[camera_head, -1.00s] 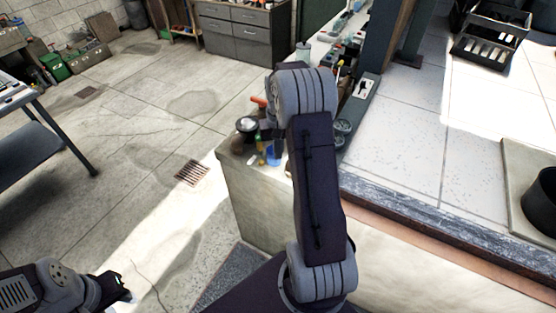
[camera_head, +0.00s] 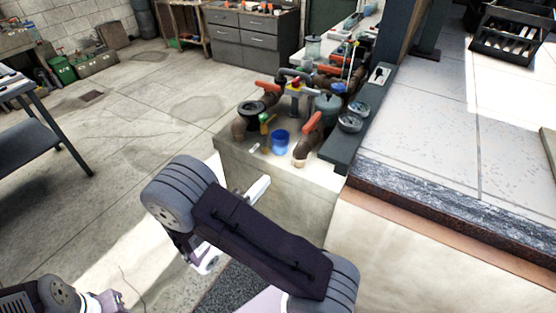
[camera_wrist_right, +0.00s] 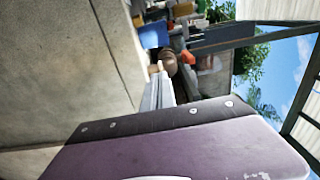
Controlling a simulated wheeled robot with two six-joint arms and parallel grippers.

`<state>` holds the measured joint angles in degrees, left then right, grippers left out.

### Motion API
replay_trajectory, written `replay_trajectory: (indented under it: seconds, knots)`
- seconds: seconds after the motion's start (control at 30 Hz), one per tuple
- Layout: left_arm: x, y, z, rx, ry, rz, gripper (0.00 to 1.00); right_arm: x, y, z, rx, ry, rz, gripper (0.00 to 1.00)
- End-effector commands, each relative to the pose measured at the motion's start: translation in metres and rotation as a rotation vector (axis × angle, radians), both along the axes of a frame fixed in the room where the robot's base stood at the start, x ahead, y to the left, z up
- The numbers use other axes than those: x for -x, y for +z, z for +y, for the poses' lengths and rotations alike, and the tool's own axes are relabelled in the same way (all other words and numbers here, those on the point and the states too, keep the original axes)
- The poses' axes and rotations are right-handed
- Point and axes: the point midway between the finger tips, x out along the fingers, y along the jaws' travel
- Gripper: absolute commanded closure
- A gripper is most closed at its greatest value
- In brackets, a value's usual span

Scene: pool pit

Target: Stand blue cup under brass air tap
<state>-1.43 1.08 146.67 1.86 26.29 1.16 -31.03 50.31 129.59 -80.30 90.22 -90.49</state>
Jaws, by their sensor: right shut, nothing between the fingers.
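The blue cup (camera_head: 280,141) stands upright on the pale stone bench top, near its front edge. It also shows in the right wrist view (camera_wrist_right: 153,36). A small brass tap with a green and yellow body (camera_head: 264,121) is just left of and behind the cup; the cup looks beside it, not clearly below its outlet. My right gripper (camera_head: 262,185) is shut and empty, in front of the bench and lower in the picture than the cup, partly hidden by my arm. In the wrist view its fingers (camera_wrist_right: 161,72) point towards the bench items. My left gripper (camera_head: 118,298) is at the lower left, away from the bench.
Brown pipe fittings with orange handles (camera_head: 312,124) crowd the bench right of and behind the cup. Round gauges (camera_head: 350,122) lie on the dark ledge at the right. A small pale piece (camera_head: 254,148) lies left of the cup. The floor at left is open.

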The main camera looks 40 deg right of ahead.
Motion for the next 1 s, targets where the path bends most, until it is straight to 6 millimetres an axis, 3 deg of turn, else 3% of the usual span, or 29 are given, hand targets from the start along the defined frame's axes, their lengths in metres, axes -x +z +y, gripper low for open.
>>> replay_trajectory:
  seconds: [0.5, 0.73, 1.0]
  knots:
    - [0.0, -0.002, 0.0, 0.0, 0.0, 0.0, 0.64, -0.034, 0.0, -0.096, -0.005, -0.012, -0.005, 1.0]
    - [0.0, -0.002, 0.0, 0.0, 0.0, 0.0, 0.64, -0.065, 0.0, -0.106, -0.006, -0.007, -0.006, 1.0]
    - [0.0, -0.002, 0.0, 0.0, 0.0, 0.0, 0.64, -0.071, 0.0, -0.108, -0.006, -0.005, -0.004, 1.0]
